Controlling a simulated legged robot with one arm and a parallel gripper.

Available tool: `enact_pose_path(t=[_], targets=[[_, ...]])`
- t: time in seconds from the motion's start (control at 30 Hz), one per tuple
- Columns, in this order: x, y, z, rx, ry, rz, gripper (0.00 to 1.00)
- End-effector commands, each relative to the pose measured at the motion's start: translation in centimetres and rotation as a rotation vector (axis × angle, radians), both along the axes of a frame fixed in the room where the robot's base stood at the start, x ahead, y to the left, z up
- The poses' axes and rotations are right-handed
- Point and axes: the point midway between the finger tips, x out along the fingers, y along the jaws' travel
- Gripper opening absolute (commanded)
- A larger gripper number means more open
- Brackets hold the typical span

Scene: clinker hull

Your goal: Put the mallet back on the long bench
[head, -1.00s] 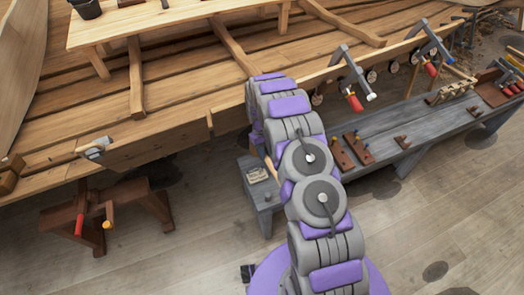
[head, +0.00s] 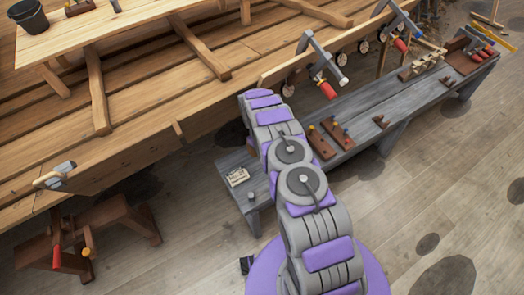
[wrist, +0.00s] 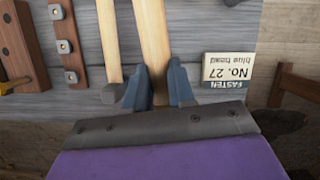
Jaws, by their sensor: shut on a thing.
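In the wrist view my gripper (wrist: 156,88) is shut on a pale wooden handle (wrist: 152,35), which I take to be the mallet's. The handle runs up out of the picture, so its head is not visible. The grey plank long bench (wrist: 210,30) lies behind it; whether the mallet touches the bench I cannot tell. In the head view the long bench (head: 345,165) runs from the centre to the upper right. There my arm hides the gripper and the mallet.
A second pale handle with a grey end (wrist: 110,50) lies left of the held one. A printed card (wrist: 228,70) is on the bench at right. Brown peg blocks (head: 327,137) and a rack (head: 421,65) occupy the bench. Clamps (head: 322,68) hang along the hull edge above.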

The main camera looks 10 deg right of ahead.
Motion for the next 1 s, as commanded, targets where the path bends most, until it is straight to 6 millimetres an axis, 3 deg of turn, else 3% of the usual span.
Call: enact_pose_path(t=[0.27, 0.7, 1.0], targets=[[-0.1, 0.3, -2.0, -0.003, 0.004, 0.003, 0.00], [-0.1, 0.0, -7.3, 0.001, 0.003, 0.000, 0.00], [0.0, 0.2, -7.9, -0.002, 0.000, 0.002, 0.00]])
